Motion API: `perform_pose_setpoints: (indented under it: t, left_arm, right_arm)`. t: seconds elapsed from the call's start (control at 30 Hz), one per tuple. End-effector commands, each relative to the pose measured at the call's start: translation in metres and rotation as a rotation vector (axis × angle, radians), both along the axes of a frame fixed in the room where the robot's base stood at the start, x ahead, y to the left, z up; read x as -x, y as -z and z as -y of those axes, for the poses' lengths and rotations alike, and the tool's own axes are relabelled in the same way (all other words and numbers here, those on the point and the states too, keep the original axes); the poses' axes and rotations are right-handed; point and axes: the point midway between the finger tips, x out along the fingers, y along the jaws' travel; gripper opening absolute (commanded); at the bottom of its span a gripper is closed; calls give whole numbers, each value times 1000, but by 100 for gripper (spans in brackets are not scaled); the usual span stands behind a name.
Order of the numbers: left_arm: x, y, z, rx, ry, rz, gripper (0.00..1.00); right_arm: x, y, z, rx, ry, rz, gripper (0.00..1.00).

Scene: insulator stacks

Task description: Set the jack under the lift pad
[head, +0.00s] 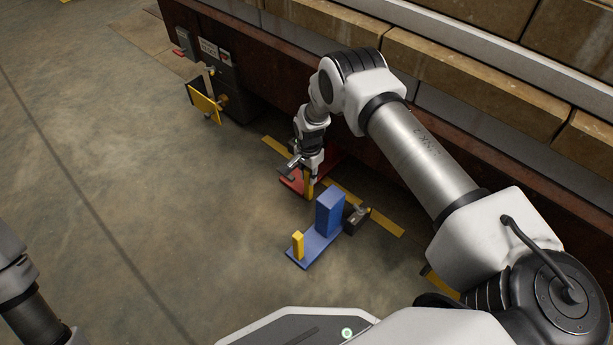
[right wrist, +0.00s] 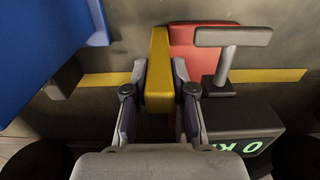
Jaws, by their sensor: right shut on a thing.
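A red jack with a flat base (head: 291,182) and an upright yellow post (head: 308,185) is on the floor beside the dark red beam. My right gripper (head: 311,178) is shut on the yellow post. In the right wrist view, its fingers (right wrist: 160,95) sit on both sides of the post (right wrist: 158,60), with the red body (right wrist: 205,45) behind. A blue unit with a flat base (head: 316,246), tall block (head: 329,210) and yellow post (head: 298,245) stands nearer me. I cannot pick out the lift pad. My left forearm enters at left; its gripper is out of view.
A small dark box (head: 354,217) is against the blue block. In the right wrist view, a dark box (right wrist: 250,125) with green characters and a grey T-shaped handle (right wrist: 233,38) are close on the right. A dark cabinet (head: 232,95) stands by the beam. Open floor is at left.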

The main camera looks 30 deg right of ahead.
Motion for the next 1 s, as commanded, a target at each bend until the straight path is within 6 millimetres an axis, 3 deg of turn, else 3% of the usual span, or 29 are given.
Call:
perform_pose_setpoints:
  t: [0.13, 0.17, 0.2, 0.6, 1.0]
  left_arm:
    - [0, 0, 0, 0, 0, 0, 40]
    - [0, 0, 0, 0, 0, 0, 40]
    - [0, 0, 0, 0, 0, 0, 40]
    - [0, 0, 0, 0, 0, 0, 40]
    - [0, 0, 0, 0, 0, 0, 40]
  right_arm:
    - [-4, -1, 5, 4, 1, 12, 0]
    - [-4, -1, 5, 4, 1, 12, 35]
    - [-3, -1, 5, 4, 1, 12, 49]
    - [-3, -9, 3, 2, 0, 8, 50]
    - [-2, -100, 4, 3, 2, 11, 50]
